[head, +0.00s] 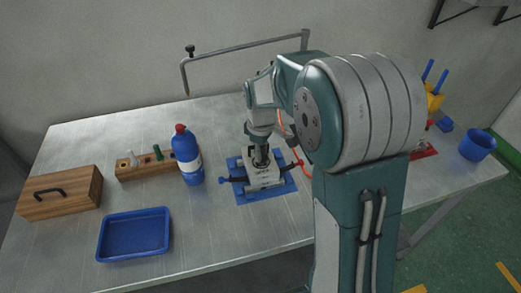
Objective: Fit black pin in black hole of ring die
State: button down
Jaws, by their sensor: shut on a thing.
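The ring die (263,182), a light metal block, sits on a blue mat (285,190) near the middle of the table. Dark handles stick out at its sides. My gripper (261,160) points down right over the die's top. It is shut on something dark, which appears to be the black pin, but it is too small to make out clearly. The black hole is hidden under my gripper, so I cannot tell whether the pin is in it or above it.
A blue bottle (187,157) with a red cap stands left of the die. Beyond it are a wooden rack (146,173) with a grey and a green pin, a wooden box (60,193) and a blue tray (134,235). A blue cup (477,145) is far right. The front table is clear.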

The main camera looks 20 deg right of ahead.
jog(key=shift+f, duration=0.7)
jog(key=shift+c, duration=2.2)
grip_release()
jog(key=shift+r, duration=0.1)
notch_tip(320, 180, up, 12)
jog(key=shift+f, duration=0.15)
